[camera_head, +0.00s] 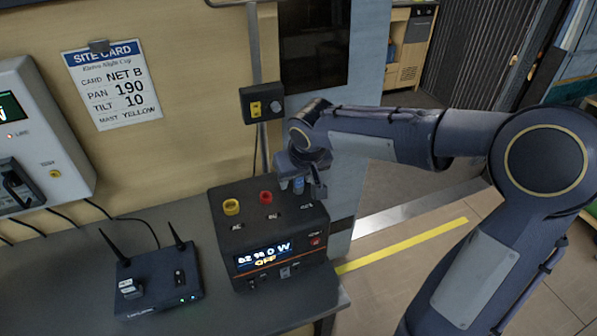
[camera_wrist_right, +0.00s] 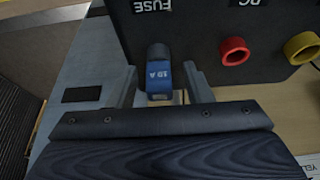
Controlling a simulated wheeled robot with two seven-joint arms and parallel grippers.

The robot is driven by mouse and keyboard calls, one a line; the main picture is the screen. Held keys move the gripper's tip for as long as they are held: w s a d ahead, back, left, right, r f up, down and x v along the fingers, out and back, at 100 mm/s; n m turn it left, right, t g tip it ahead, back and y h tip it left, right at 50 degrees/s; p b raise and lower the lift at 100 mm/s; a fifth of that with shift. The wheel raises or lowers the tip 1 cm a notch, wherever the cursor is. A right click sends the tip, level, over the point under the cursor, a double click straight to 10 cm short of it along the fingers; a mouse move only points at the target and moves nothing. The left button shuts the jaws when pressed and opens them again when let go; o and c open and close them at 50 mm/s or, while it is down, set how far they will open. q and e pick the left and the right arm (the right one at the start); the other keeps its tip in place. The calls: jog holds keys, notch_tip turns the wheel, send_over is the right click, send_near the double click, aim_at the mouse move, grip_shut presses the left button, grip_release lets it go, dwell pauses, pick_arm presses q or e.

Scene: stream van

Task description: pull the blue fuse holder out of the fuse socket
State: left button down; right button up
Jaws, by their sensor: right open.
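The blue fuse holder (camera_wrist_right: 160,82), marked 10 A, stands on the black power box by the FUSE label. In the right wrist view it sits between the two fingers of my right gripper (camera_wrist_right: 160,85), which is open with a gap on both sides of the holder. In the head view my right gripper (camera_head: 302,186) reaches down over the right rear of the black box (camera_head: 265,225), with the blue holder (camera_head: 298,184) partly showing between its fingers. The fuse socket is hidden beneath the holder. My left gripper is not in view.
A yellow socket (camera_head: 232,207) and a red socket (camera_head: 266,197) stand on the box top, left of my gripper. A black router (camera_head: 158,283) with two antennas sits on the desk. A small switch box (camera_head: 262,104) is on the pole behind. The floor lies right of the desk edge.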

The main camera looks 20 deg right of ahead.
jog(key=c, duration=0.9)
jog(key=o, duration=0.9)
jog(key=shift+r, duration=0.1)
